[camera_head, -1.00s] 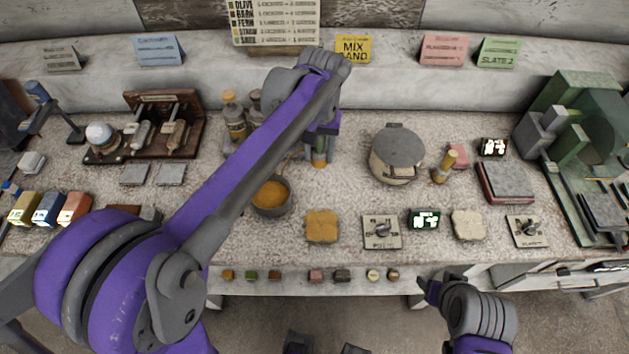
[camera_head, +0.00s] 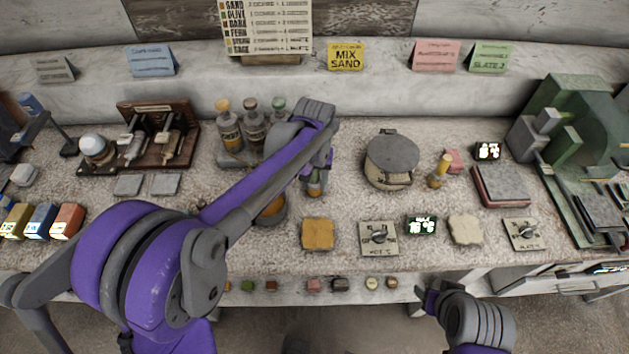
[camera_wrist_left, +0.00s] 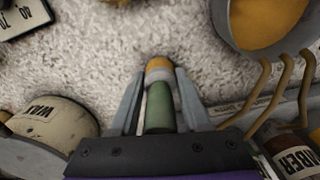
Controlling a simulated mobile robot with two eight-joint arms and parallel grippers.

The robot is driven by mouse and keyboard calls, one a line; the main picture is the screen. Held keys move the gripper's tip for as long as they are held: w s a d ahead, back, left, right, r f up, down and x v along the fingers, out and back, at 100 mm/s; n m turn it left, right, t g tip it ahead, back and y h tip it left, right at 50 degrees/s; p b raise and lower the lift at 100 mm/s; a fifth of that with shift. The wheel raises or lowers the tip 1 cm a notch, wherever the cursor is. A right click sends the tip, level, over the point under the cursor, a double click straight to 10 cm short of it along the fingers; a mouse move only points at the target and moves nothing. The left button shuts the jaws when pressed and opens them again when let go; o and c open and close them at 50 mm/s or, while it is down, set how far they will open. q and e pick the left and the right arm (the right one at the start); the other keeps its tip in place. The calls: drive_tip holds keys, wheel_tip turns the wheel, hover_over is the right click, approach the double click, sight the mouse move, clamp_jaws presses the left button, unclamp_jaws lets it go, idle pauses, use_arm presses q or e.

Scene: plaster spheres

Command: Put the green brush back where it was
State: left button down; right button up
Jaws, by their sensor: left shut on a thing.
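My left gripper (camera_wrist_left: 160,105) is shut on the green brush (camera_wrist_left: 160,107), with its two fingers on either side of the green handle. The brush's ochre tip points away from the wrist. In the head view the brush's ochre tip (camera_head: 313,189) shows below my left wrist, above the worktop and behind the ochre tile; the arm hides most of the handle. Whether the tip touches the worktop is unclear. My right gripper (camera_head: 425,296) is low at the front, below the worktop edge, and its jaws are not clear.
A pan of ochre (camera_head: 268,212) stands left of the brush, partly behind my arm. A lidded pot (camera_head: 391,165) stands to the right. Bottles (camera_head: 254,125) stand behind. The ochre tile (camera_head: 317,234) and a dial plate (camera_head: 379,238) lie in front. Worktop between brush and pot is clear.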

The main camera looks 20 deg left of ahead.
use_arm(q)
drive_tip(key=shift+f, duration=0.15)
drive_tip(key=shift+c, duration=1.9)
unclamp_jaws()
drive_tip(key=shift+r, duration=0.3)
wheel_tip(320, 180, up, 12)
drive_tip(key=shift+s+f+p, duration=0.1)
drive_tip(key=shift+p, duration=0.35)
drive_tip(key=s+a+f+t, duration=0.1)
drive_tip(key=s+f, duration=0.2)
drive_tip(key=s, duration=0.4)
drive_tip(key=s+a+f+m+t, duration=0.1)
drive_tip(key=s+a+f+t, duration=0.1)
drive_tip(key=s, duration=0.5)
drive_tip(key=s+a+f+t, duration=0.1)
drive_tip(key=s+f+t, duration=0.1)
drive_tip(key=s+f, duration=0.3)
drive_tip(key=shift+s+a, duration=0.2)
drive_tip(key=shift+s, duration=0.3)
drive_tip(key=shift+s+a, duration=0.2)
drive_tip(key=shift+s, duration=0.3)
drive_tip(key=shift+r, duration=0.1)
